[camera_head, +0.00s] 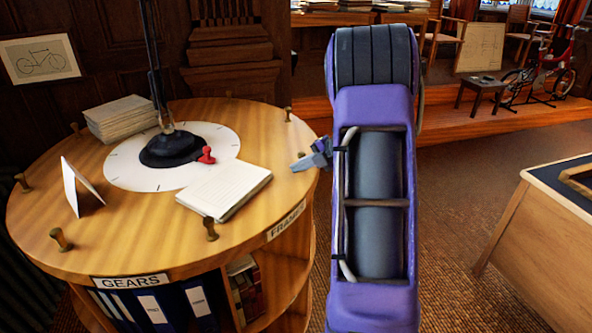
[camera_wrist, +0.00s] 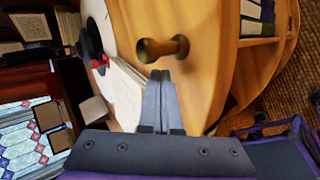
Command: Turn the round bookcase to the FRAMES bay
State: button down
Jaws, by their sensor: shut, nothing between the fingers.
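The round bookcase (camera_head: 130,245) stands at the left in the head view, a wooden drum with brass pegs around its top. A GEARS label (camera_head: 130,282) is on its front rim above blue binders. A FRAMES label (camera_head: 286,222) is on the rim at the right, above an open shelf. My gripper (camera_head: 298,165) is shut and empty at the right edge of the top. In the wrist view, a brass peg (camera_wrist: 163,47) lies just beyond the shut fingertips (camera_wrist: 160,75); it looks like the front peg (camera_head: 210,229). I cannot tell whether they touch.
On the top are a lamp base (camera_head: 170,150), a paper pad (camera_head: 225,190), a folded card (camera_head: 82,185) and a paper stack (camera_head: 122,118). A wooden desk (camera_head: 535,215) stands at the right. Carpet between desk and bookcase is open, apart from my arm.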

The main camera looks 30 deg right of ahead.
aim_at(304, 155)
jog(key=shift+n+y, duration=0.3)
jog(key=shift+n, duration=0.1)
jog(key=w+d, duration=0.4)
jog(key=shift+w, duration=0.15)
jog(key=shift+a+r, duration=0.1)
jog(key=shift+a, duration=0.05)
jog(key=shift+s+a+r, duration=0.3)
jog(key=shift+s+r, duration=0.15)
jog(key=shift+s, duration=0.15)
jog(key=shift+r, duration=4)
